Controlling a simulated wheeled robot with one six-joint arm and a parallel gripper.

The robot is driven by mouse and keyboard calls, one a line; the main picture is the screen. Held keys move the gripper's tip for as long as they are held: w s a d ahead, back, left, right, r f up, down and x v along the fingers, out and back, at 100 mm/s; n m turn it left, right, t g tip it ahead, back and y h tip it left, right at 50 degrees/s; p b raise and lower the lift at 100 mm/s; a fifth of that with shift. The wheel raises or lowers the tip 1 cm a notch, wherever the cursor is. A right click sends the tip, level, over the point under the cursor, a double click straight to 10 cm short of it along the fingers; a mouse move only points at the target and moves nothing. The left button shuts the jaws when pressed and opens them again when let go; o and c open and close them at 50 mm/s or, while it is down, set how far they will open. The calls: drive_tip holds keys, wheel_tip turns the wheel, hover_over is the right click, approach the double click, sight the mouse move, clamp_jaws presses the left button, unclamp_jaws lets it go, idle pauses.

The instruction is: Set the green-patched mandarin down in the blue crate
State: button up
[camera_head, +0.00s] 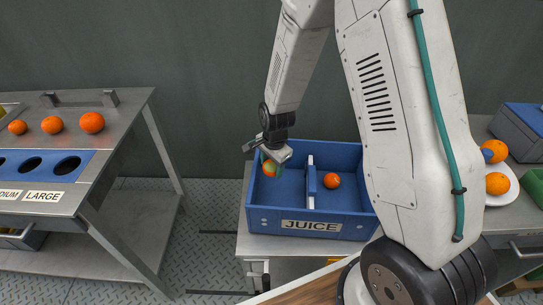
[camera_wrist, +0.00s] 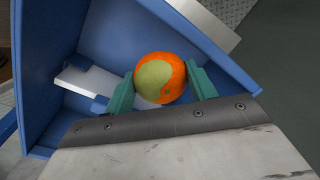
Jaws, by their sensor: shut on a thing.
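My gripper (camera_wrist: 161,88) is shut on the green-patched mandarin (camera_wrist: 160,77), an orange fruit with a large yellow-green patch, held between two teal fingers. The mandarin also shows in the head view (camera_head: 270,168), below the wrist. It is over the left compartment of the blue crate (camera_head: 310,227), which has a JUICE label on its front. I cannot tell whether the mandarin touches the crate floor. Another orange fruit (camera_head: 332,181) lies in the crate's right compartment, beyond the divider (camera_head: 311,185).
A metal sorting table (camera_head: 120,115) with several oranges and labelled holes stands at the left. A white plate (camera_head: 511,188) with oranges and a blue box (camera_head: 520,128) are at the right. My arm hides part of the crate's right side.

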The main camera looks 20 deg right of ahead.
wheel_tip(320, 180, down, 8)
drive_tip(key=shift+f, duration=0.1)
drive_tip(key=shift+s+f, duration=0.3)
drive_tip(key=shift+f, duration=0.3)
drive_tip(key=shift+s, duration=0.15)
drive_tip(key=o, duration=1.1)
drive_tip(key=shift+d+r, duration=0.1)
drive_tip(key=shift+r, duration=0.1)
drive_tip(key=r, duration=0.8)
drive_tip(key=shift+w+r, duration=0.2)
